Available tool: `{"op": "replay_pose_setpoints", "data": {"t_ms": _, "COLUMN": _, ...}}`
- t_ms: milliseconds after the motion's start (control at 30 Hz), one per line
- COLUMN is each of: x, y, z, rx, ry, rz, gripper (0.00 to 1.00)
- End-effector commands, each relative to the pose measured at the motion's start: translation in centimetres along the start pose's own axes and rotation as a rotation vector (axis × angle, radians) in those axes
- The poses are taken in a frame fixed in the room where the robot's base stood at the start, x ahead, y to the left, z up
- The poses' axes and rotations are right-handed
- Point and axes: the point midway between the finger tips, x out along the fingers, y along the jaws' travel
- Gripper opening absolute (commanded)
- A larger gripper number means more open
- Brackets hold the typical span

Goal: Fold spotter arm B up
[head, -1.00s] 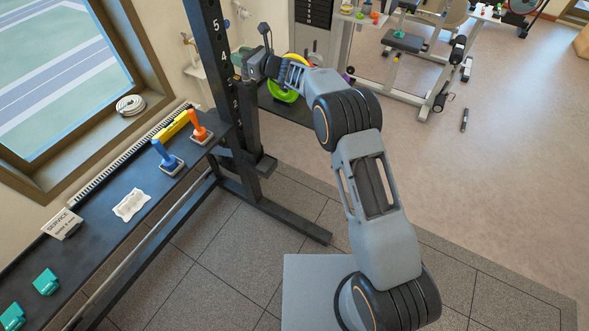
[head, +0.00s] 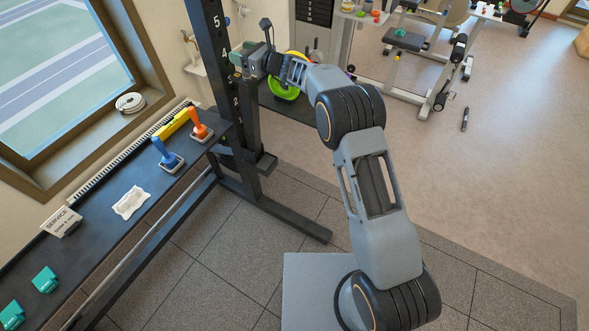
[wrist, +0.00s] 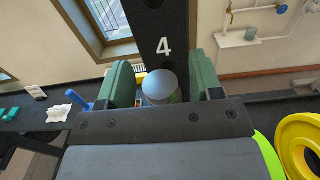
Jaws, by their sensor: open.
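My gripper (head: 240,56) is beside the black numbered upright (head: 212,45), at about the height of the 4 and 5 marks. In the wrist view its green fingers (wrist: 161,66) are open. A grey ball-shaped knob (wrist: 160,87) shows between them, in front of the upright (wrist: 158,22) with its white 4. I cannot tell whether the fingers touch it. A thick black bar (head: 248,130) stands upright beside the numbered post. No letter B is readable, so I cannot tell which part is spotter arm B.
Green and yellow plates (head: 284,92) lie behind my wrist.

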Motion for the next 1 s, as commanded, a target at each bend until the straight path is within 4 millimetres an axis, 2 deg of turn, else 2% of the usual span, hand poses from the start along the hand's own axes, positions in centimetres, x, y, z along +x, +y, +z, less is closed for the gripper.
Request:
{"op": "replay_pose_setpoints", "data": {"t_ms": 600, "x": -6.3, "y": 0.1, "z": -0.3, "rx": 0.0, "ry": 0.0, "rz": 0.001, "gripper": 0.6}}
{"op": "replay_pose_setpoints", "data": {"t_ms": 1000, "x": -7.1, "y": 0.1, "z": -0.1, "rx": 0.001, "ry": 0.001, "rz": 0.001, "gripper": 0.6}}
